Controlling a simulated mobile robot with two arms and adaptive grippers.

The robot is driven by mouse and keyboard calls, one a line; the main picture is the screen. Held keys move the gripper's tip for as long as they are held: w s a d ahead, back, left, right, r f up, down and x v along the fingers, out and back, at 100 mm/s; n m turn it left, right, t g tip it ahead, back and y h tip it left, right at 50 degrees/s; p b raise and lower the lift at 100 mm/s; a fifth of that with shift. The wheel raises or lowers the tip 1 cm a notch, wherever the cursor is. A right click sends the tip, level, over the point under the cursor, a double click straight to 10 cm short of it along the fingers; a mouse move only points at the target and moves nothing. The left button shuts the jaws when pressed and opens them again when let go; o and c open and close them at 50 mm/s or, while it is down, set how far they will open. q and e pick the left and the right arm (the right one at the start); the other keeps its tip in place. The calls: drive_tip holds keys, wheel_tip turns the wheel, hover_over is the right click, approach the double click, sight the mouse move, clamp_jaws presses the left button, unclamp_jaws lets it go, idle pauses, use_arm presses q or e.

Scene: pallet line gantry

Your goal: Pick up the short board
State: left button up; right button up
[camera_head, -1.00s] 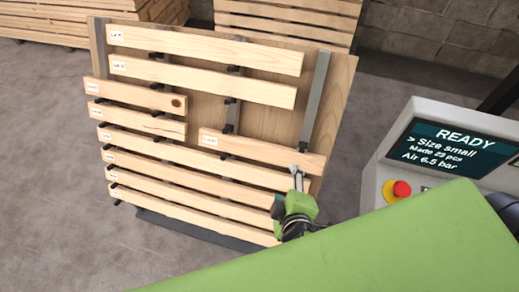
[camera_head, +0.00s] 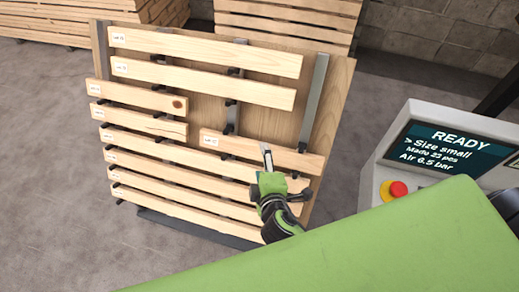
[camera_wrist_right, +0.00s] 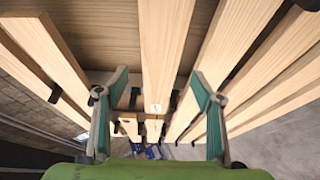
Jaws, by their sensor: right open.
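Three short boards rest on the wooden rack in the head view. One short board (camera_head: 262,153) is on the right, with a white label at its left end. On the left are a short board with a dark knot (camera_head: 140,95) and a short board with a crack (camera_head: 138,120) below it. My right gripper (camera_head: 266,150) is open in front of the right short board. In the right wrist view, a labelled board (camera_wrist_right: 165,50) runs between the spread fingers (camera_wrist_right: 160,85); I cannot tell whether they touch it. My left gripper is not in view.
Long boards lie above (camera_head: 205,50) and below (camera_head: 190,165) the short ones, on dark pegs. A control box with a screen (camera_head: 440,148) and red button (camera_head: 399,189) stands at the right. Stacked pallets (camera_head: 290,25) are behind. The floor left of the rack is clear.

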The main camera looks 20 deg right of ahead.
sight(259, 153)
drive_tip(key=p+x, duration=0.1)
drive_tip(key=x, duration=0.3)
drive_tip(key=shift+w+f, duration=0.15)
drive_tip(key=shift+w, duration=0.25)
drive_tip(key=shift+a, duration=0.1)
drive_tip(key=c, duration=1.4)
